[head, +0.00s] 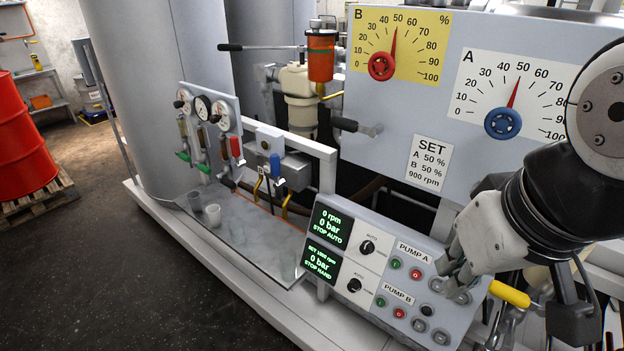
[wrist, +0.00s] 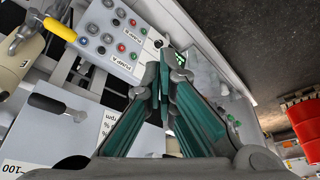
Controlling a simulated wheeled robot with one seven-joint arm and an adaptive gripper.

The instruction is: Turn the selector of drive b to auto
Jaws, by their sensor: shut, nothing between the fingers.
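The control panel (head: 440,270) carries a PUMP A row above a PUMP B row. The PUMP B selector (head: 355,285) is a black knob on a white plate beside the lower green display (head: 322,267), which reads 0 bar, STOP HAND. The PUMP A selector (head: 367,247) is a similar knob above it; the upper display (head: 333,227) reads STOP AUTO. My gripper (head: 455,276) is shut and empty, in front of the panel's right part, to the right of both selectors.
Green and red push buttons (head: 415,274) sit between the selectors and my gripper. A yellow-handled lever (head: 510,293) is just right of the panel. A gauge board (head: 450,75) stands behind it. A metal tray (head: 245,250) with two cups lies to the left.

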